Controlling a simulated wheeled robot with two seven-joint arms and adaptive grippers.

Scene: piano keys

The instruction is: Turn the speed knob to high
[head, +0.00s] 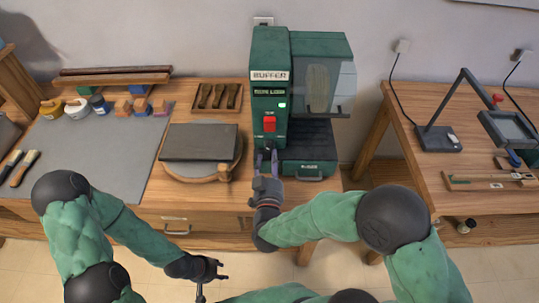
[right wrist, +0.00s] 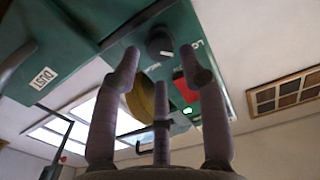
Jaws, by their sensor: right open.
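The speed knob (right wrist: 160,42) is a dark round knob on the front of the green buffer machine (head: 268,78). In the right wrist view it lies beyond the gap between my fingertips, with part of a "Lo" label beside it. In the head view my right gripper (head: 265,158) is at the machine's lower front and largely hides the knob. My right gripper (right wrist: 160,58) is open, its fingers on either side of the knob in the picture; I cannot tell whether they touch it. My left gripper (head: 220,270) is open and empty, low in front of the workbench.
A red switch (head: 269,124) and a green light (head: 282,105) sit above the knob area. A dark slab (head: 199,142) on a round wooden stand is to the left. A tool tray (head: 216,94) is behind it. A side table (head: 402,120) stands right.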

